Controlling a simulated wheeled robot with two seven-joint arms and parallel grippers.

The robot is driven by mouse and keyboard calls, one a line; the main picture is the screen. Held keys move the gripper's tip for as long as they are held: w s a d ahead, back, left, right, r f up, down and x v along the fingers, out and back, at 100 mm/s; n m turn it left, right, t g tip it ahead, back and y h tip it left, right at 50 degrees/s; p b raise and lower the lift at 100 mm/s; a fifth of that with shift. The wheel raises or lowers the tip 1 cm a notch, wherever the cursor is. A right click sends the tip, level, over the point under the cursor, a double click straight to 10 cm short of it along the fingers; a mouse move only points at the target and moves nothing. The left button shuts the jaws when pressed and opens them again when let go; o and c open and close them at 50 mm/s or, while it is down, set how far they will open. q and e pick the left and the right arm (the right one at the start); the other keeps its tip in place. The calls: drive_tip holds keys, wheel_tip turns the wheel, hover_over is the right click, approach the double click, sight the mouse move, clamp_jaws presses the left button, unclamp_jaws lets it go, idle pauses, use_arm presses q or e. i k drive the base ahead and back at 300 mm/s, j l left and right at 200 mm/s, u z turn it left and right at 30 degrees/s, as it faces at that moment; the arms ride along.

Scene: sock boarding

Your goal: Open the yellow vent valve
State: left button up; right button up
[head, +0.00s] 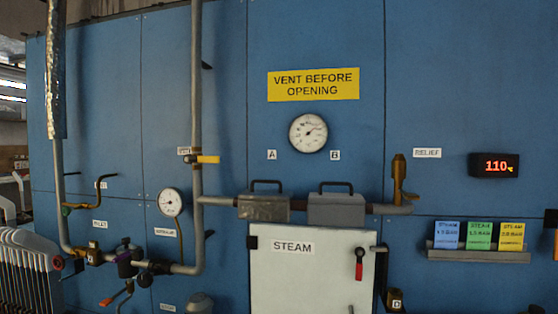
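The yellow vent valve (207,159) sits on the tall vertical grey pipe left of centre in the head view. Its yellow lever lies horizontally, across the pipe, with its free end to the right. A small white label (183,150), too small to read surely, is beside it on the left. A yellow sign (313,84) reading "VENT BEFORE OPENING" is on the blue wall, above a round gauge (308,132). Neither of my grippers can be made out in this view.
Below are a white STEAM door (312,280) with a red-handled lever (359,264), two grey boxes with black handles on a horizontal pipe, and a brass relief valve (399,180). A smaller gauge (170,202) is lower left. A display (495,165) reads 110.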

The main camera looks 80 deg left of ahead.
sight(187, 159)
drive_tip(key=u, duration=3.15)
